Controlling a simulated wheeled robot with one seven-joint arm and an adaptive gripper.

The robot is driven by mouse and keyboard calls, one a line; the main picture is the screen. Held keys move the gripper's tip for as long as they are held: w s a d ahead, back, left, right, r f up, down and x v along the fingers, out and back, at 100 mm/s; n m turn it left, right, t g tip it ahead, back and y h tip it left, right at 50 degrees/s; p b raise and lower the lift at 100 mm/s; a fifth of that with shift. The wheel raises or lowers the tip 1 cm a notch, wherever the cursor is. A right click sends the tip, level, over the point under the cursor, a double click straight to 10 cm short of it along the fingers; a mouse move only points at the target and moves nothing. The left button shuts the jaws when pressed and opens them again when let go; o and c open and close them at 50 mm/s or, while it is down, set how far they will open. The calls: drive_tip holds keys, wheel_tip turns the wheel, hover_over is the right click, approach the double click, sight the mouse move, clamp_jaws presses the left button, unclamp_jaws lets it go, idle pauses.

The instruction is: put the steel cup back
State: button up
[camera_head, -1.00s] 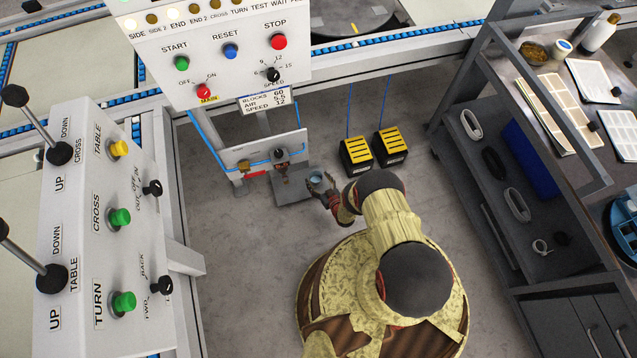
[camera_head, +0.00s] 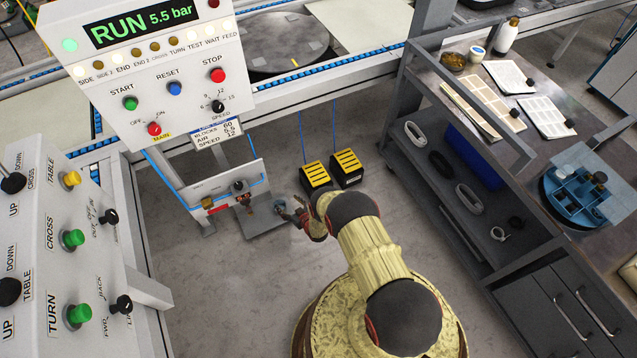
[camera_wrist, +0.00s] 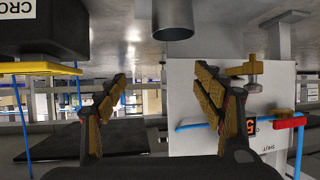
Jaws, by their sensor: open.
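The steel cup (camera_head: 280,206) is small in the head view, on or beside the grey plate (camera_head: 262,222) at the foot of a small white panel. In the wrist view, which looks upside down, the grey cup (camera_wrist: 173,22) shows at the top, beyond my fingertips. My gripper (camera_head: 297,210) is low over the floor, just right of the cup and very close to it in the head view. In the wrist view my gripper (camera_wrist: 161,78) has its two fingers wide apart with nothing between them. Whether a finger touches the cup cannot be told.
The white panel (camera_head: 225,190) with a valve and blue hose stands left of my gripper. Two black-and-yellow pedals (camera_head: 330,170) are behind it. A control box (camera_head: 150,75) and a lever console (camera_head: 70,250) stand left. A workbench (camera_head: 480,100) stands right. Floor between is clear.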

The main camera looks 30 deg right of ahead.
drive_tip(key=w+d+r+g+h, duration=0.15)
drive_tip(key=w+r, duration=0.25)
drive_tip(key=r, duration=0.8)
drive_tip(key=w+d+r+g, duration=0.1)
drive_tip(key=w+r+g, duration=0.2)
drive_tip(key=r, duration=0.9)
drive_tip(key=s+r+m+g, duration=0.1)
drive_tip(key=s+r, duration=0.5)
drive_tip(key=r, duration=0.7)
drive_tip(key=s+r+g+h, duration=0.1)
drive_tip(key=s+r, duration=0.4)
drive_tip(key=r, duration=0.8)
drive_tip(key=s+r+m+g, duration=0.1)
drive_tip(key=s+r, duration=0.5)
drive_tip(key=r, duration=0.7)
drive_tip(key=s+a+r, duration=0.2)
drive_tip(key=s+r, duration=1.2)
drive_tip(key=r, duration=0.1)
drive_tip(key=s+r, duration=0.2)
drive_tip(key=s, duration=0.6)
drive_tip(key=s+a+r, duration=0.1)
drive_tip(key=s+r, duration=0.2)
drive_tip(key=s, duration=0.6)
drive_tip(key=shift+a, duration=0.3)
